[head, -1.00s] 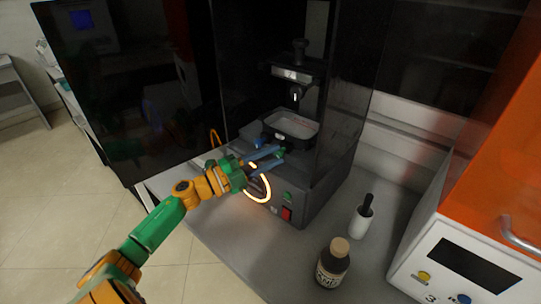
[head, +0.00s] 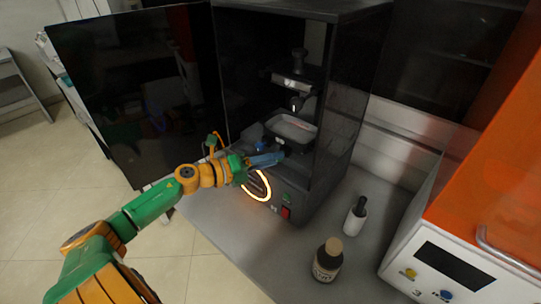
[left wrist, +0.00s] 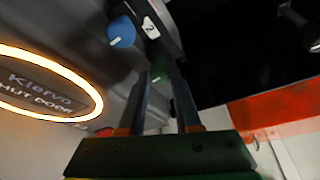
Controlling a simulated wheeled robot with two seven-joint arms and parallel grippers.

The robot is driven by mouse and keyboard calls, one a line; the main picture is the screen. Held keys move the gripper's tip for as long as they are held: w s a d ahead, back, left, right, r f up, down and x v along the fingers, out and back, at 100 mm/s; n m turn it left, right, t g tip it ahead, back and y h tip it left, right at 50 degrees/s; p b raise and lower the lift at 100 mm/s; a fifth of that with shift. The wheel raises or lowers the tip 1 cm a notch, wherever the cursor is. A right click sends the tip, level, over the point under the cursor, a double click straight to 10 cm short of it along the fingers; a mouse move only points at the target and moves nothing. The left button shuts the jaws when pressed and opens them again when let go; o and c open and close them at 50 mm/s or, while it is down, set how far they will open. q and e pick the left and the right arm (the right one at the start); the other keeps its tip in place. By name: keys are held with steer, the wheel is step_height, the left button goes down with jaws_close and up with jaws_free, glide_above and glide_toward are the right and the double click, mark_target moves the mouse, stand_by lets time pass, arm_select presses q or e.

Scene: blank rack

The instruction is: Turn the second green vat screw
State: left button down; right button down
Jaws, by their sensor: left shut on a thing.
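The resin vat (head: 303,124) sits in the open black printer under the build head. My left gripper (head: 282,156) reaches in from the left to the front right corner of the vat. In the left wrist view, the green vat screw (left wrist: 158,70) shows dark between the fingertips of my left gripper (left wrist: 160,74), which are shut on it. In the head view the fingers hide this screw. A blue knob (left wrist: 121,32) with a white line sits beyond, left of the fingers; it also shows in the head view (head: 260,145). My right gripper is not seen.
The glowing oval badge (head: 257,187) and red switch (head: 286,213) are on the printer front, below my gripper. A brown bottle (head: 327,262) and a white bottle (head: 355,219) stand on the bench. An orange and white machine (head: 440,262) is at the right.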

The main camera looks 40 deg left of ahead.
arm_select(q)
steer(key=shift+r+m, duration=0.1)
steer(key=shift+m, duration=0.3)
steer(key=c, duration=0.6)
jaws_free()
steer(key=shift+s+a, duration=0.15)
steer(key=shift+s, duration=0.1)
steer(key=v, duration=0.6)
steer(key=shift+s+r, duration=0.15)
steer(key=shift+s, duration=0.05)
steer(key=shift+n+y, duration=0.3)
